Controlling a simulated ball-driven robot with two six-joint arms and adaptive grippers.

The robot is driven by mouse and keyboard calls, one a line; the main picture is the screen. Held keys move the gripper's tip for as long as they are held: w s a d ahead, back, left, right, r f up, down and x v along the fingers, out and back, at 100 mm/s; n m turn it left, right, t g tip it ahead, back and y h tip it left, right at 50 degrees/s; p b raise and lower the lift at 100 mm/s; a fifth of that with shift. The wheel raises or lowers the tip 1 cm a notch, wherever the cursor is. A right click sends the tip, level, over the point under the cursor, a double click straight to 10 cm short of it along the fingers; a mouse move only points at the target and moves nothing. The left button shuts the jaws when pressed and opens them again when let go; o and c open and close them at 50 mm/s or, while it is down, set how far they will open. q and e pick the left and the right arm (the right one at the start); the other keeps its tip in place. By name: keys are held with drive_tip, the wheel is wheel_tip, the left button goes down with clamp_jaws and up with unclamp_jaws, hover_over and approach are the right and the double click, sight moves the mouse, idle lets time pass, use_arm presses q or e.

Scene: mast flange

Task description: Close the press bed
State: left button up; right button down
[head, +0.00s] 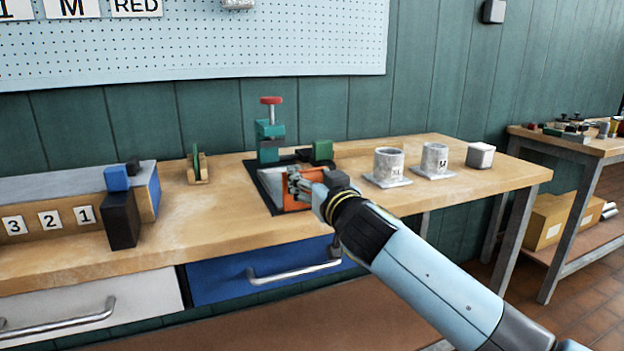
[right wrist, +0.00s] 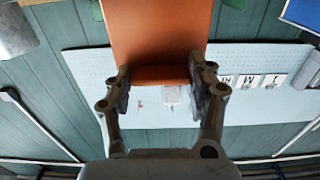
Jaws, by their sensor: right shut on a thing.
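The press stands on the workbench, with a teal body (head: 269,145), a red knob (head: 271,100) on top and a dark base (head: 266,185). An orange part (head: 302,178) sits at the right of the base, raised on edge. I take it for the press bed; its hinge or slide is hidden. My right gripper (head: 293,185) is at its front edge. In the right wrist view the fingers (right wrist: 166,92) are shut on both sides of the orange part's end (right wrist: 158,35). My left gripper is not in view.
Two grey cups on plates (head: 388,166) (head: 434,160) and a pale cube (head: 480,155) stand right of the press. A green block (head: 322,150) is behind the orange part. Dark and blue blocks (head: 121,219) stand at the numbered rack on the left. The front middle bench (head: 205,222) is clear.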

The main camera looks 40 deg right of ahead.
drive_tip(key=b+x, duration=0.1)
drive_tip(key=x, duration=0.3)
drive_tip(key=shift+w, duration=0.1)
drive_tip(key=shift+c, duration=2)
unclamp_jaws()
drive_tip(key=v, duration=1.2)
drive_tip(key=shift+d, duration=0.1)
